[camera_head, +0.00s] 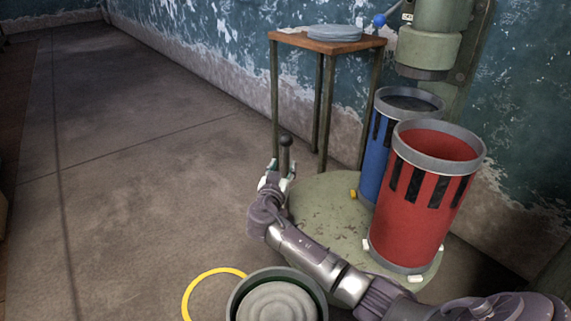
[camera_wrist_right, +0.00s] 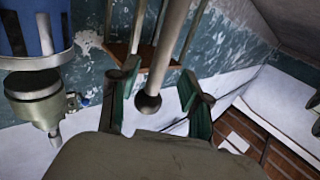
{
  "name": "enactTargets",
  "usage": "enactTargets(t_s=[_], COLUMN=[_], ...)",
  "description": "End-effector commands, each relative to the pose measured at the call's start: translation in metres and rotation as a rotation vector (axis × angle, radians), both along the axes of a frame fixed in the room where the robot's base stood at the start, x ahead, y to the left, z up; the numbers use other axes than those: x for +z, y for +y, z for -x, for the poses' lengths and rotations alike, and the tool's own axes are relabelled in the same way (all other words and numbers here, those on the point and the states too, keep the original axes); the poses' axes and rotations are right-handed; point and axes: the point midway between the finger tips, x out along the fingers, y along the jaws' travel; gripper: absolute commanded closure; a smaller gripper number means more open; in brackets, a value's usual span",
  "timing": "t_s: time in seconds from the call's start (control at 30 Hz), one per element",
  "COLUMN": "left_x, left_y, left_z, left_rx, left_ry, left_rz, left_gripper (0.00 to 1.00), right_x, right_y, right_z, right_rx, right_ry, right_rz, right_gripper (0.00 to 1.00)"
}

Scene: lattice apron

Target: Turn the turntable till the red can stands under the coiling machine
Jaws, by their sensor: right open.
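The red can (camera_head: 420,205) with black bars stands on the near right part of the round green turntable (camera_head: 325,205). The blue can (camera_head: 376,150) stands behind it on the turntable, below the green coiling machine (camera_head: 428,48). The blue can (camera_wrist_right: 35,30) and the machine (camera_wrist_right: 35,100) also show in the wrist view. An upright handle post (camera_head: 286,155) rises at the turntable's far left edge. My right gripper (camera_head: 280,170) is open at this post. In the wrist view the post (camera_wrist_right: 165,60) lies between the parted fingers (camera_wrist_right: 157,90); I cannot tell whether they touch it. My left gripper is out of view.
A wooden-topped stand (camera_head: 327,42) with a grey round stack stands against the blue wall. A round bin (camera_head: 277,300) and a yellow ring (camera_head: 197,287) are at the front. The floor to the left is clear.

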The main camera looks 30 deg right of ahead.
Motion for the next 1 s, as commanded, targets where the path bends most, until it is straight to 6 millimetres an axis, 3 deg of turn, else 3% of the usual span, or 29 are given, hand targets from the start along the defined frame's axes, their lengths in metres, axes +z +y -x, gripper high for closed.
enactTargets(t_s=[0.1,0.3,0.67,0.93,1.0], left_x=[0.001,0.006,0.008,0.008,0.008], left_y=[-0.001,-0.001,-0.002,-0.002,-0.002], left_z=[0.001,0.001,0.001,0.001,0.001], left_rx=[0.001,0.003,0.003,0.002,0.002], left_ry=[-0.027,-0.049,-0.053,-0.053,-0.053], left_rz=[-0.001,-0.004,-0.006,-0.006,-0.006], left_gripper=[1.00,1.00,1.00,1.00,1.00], right_x=[-0.002,-0.001,0.000,-0.001,-0.001], right_y=[-0.016,-0.031,-0.034,-0.034,-0.034], right_z=[-0.015,-0.030,-0.034,-0.034,-0.034], right_rx=[-0.002,0.000,0.002,0.002,0.002], right_ry=[-0.001,0.001,0.001,0.001,0.001], right_rz=[0.001,0.001,-0.001,-0.001,-0.001], right_gripper=[0.53,0.53,0.53,0.96,1.00])
